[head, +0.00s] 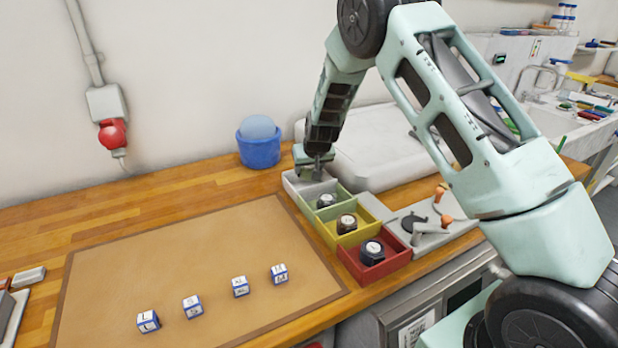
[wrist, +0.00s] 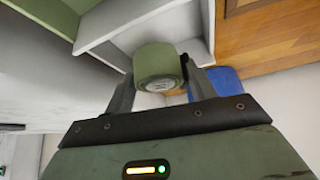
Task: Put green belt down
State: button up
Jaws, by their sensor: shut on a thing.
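The green belt (wrist: 158,64) is a rolled green coil with a pale label on its face. In the wrist view it sits between the two fingers of my gripper (wrist: 160,82), which is shut on it. In the head view my gripper (head: 314,172) points down at the white compartment (head: 293,190), at the far end of a row of coloured trays. The wrist view shows white walls (wrist: 110,22) close around the belt. I cannot tell whether the belt touches the compartment floor. The belt is hidden in the head view.
A blue tub (head: 259,152) stands behind to the left. A brown mat (head: 190,255) carries several lettered cubes. A grey stand (head: 440,235) is to the right.

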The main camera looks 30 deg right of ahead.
aim_at(309, 179)
jog(key=shift+f+p, duration=0.45)
jog(key=shift+f, duration=1.75)
jog(key=shift+f, duration=0.2)
jog(key=o, duration=1.1)
jog(key=shift+r, duration=0.15)
